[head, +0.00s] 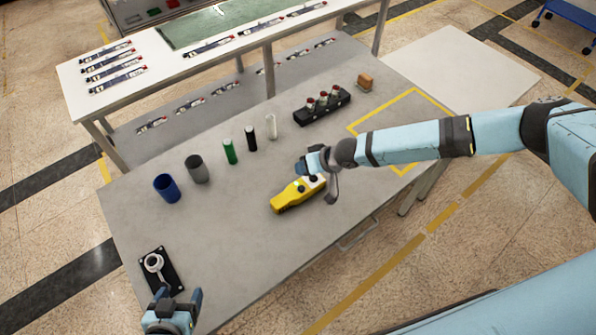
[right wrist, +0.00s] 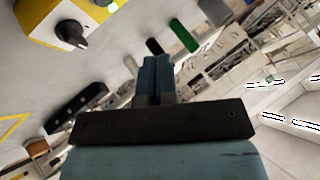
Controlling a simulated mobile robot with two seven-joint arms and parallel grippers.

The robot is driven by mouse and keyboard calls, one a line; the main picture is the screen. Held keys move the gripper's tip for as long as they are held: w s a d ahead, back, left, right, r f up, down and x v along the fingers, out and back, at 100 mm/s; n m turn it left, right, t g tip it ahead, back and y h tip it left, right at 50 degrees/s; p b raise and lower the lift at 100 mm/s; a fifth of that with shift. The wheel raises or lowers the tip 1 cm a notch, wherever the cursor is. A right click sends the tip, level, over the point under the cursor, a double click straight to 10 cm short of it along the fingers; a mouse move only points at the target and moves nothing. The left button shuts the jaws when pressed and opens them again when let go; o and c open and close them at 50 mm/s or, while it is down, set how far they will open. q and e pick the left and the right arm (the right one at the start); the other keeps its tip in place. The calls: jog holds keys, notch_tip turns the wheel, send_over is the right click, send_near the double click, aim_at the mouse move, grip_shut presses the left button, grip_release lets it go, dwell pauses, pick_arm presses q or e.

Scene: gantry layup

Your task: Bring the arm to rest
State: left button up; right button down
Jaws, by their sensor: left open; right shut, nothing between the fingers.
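My right arm (head: 410,145) reaches in from the right over the grey table (head: 225,245). Its gripper (head: 302,167) hangs above the table near a yellow pendant-like box (head: 290,199) with dark knobs. In the right wrist view the two blue fingers of this gripper (right wrist: 156,65) are together with nothing between them. The yellow box shows there at the top left (right wrist: 45,20), apart from the fingers. My left gripper (head: 178,294) is at the bottom left, open and empty, just in front of a black plate with a white ring-shaped part (head: 153,264).
A blue cup (head: 166,188), a grey cup (head: 197,169), a green cylinder (head: 230,151), a black cylinder (head: 250,138) and a white cylinder (head: 271,126) stand in a row. A black holder (head: 321,107) and brown block (head: 365,82) lie behind. The table's front middle is clear.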

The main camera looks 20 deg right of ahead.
jog(key=s+a+r+n+t+y, duration=0.1)
jog(key=s+a+r+y, duration=0.1)
jog(key=s+a, duration=0.6)
jog(key=s+a+r+n+t+y, duration=0.1)
jog(key=s+a+r+y, duration=0.1)
jog(key=s+a, duration=0.65)
jog(key=s+d+f+m+t+h, duration=0.1)
jog(key=s+d+f+h, duration=0.2)
jog(key=d, duration=0.7)
jog(key=s+d+f+t+h, duration=0.2)
jog(key=s+d+h, duration=0.3)
jog(key=d, duration=0.5)
jog(key=shift+s+f+m+t+h, duration=0.3)
jog(key=shift+s+f+m+h, duration=0.1)
jog(key=shift+f, duration=0.2)
jog(key=shift+a, duration=0.1)
